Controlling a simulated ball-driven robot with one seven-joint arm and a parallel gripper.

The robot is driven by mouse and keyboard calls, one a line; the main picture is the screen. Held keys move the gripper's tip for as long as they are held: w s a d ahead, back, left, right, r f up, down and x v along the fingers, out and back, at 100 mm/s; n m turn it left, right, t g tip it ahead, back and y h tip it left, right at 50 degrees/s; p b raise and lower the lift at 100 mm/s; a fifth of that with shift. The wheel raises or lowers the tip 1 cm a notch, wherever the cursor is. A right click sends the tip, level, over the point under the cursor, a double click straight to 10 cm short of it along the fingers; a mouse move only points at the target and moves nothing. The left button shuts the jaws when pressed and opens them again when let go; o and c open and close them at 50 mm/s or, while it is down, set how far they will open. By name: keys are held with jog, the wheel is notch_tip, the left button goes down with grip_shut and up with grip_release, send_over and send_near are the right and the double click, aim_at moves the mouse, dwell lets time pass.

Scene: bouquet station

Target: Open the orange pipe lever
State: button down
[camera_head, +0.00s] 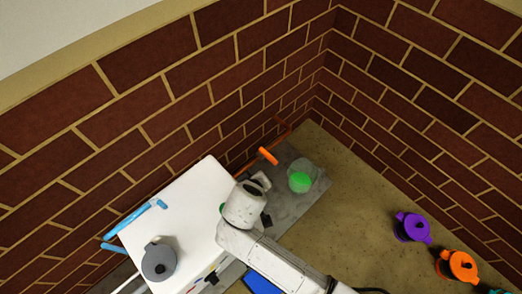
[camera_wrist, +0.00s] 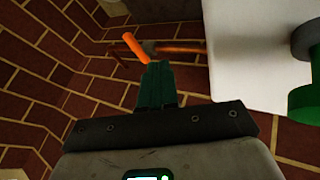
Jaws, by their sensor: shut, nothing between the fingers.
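The orange lever (camera_head: 267,155) is a short bar by the brick wall, just beyond the white box, with a thin orange pipe (camera_head: 284,128) behind it. In the wrist view the lever (camera_wrist: 135,47) lies tilted, beside the orange pipe (camera_wrist: 180,46) that runs sideways. My gripper (camera_wrist: 158,68) is shut and empty, its dark green fingers pointing at the lever. The fingertips appear just below the lever's lower end in the picture; I cannot tell whether they touch it. In the head view my wrist hides the fingers.
A white box (camera_head: 185,205) stands left of my arm, carrying a grey lidded pot (camera_head: 158,260). A blue pipe lever (camera_head: 135,218) is at its left edge. A clear vessel with a green ball (camera_head: 300,181) stands right of my wrist. Purple (camera_head: 411,228) and orange (camera_head: 457,266) pots sit far right.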

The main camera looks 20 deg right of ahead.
aim_at(268, 157)
jog(key=shift+w+a, duration=0.1)
jog(key=shift+w, duration=0.05)
jog(key=w+d+f+b, duration=0.5)
jog(key=w+d+f, duration=0.1)
jog(key=d+f, duration=0.1)
jog(key=shift+f, duration=0.45)
jog(key=shift+d, duration=0.15)
dwell(0.5)
